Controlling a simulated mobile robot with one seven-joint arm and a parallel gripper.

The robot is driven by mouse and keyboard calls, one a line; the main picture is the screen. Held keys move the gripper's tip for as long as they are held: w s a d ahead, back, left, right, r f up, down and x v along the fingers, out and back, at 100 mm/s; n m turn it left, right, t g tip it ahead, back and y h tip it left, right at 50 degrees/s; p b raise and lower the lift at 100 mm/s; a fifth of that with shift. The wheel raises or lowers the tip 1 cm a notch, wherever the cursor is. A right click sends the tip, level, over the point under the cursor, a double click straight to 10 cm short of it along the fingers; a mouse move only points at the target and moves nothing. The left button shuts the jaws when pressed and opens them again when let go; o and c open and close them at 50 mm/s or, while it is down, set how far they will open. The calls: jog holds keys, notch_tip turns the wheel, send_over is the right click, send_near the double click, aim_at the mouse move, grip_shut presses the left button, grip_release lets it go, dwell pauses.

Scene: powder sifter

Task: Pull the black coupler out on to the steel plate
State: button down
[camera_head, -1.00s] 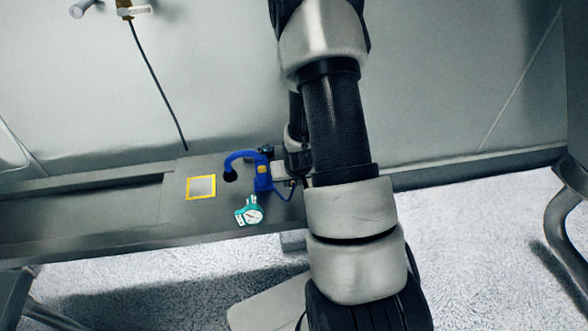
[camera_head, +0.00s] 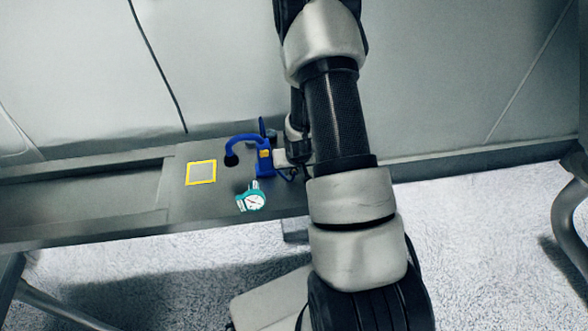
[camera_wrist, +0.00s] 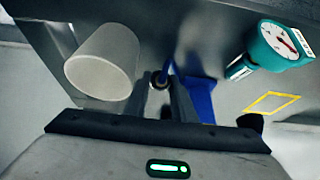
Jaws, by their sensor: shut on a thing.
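A blue fitting (camera_head: 264,163) with a curved blue hose stands on the grey bench. The black coupler (camera_head: 231,160) appears to be the dark end of that hose, low on the bench; a dark end also shows in the wrist view (camera_wrist: 250,122). A yellow-edged steel plate (camera_head: 201,173) lies left of it, and its yellow edge shows in the wrist view (camera_wrist: 270,94). My gripper (camera_wrist: 170,85) is shut at the blue fitting. What lies between its fingers is small and partly hidden. In the head view my arm covers most of the gripper.
A teal gauge (camera_head: 251,200) sits in front of the fitting; it also shows in the wrist view (camera_wrist: 277,45). A pale cup-shaped part (camera_wrist: 105,62) is close to my left finger. A wall rises behind the bench. The bench left of the plate is clear.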

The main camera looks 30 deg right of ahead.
jog(key=shift+f, duration=0.25)
jog(key=c, duration=1.4)
grip_release()
jog(key=p+v, duration=0.2)
jog(key=v, duration=1.5)
jog(key=shift+r, duration=0.2)
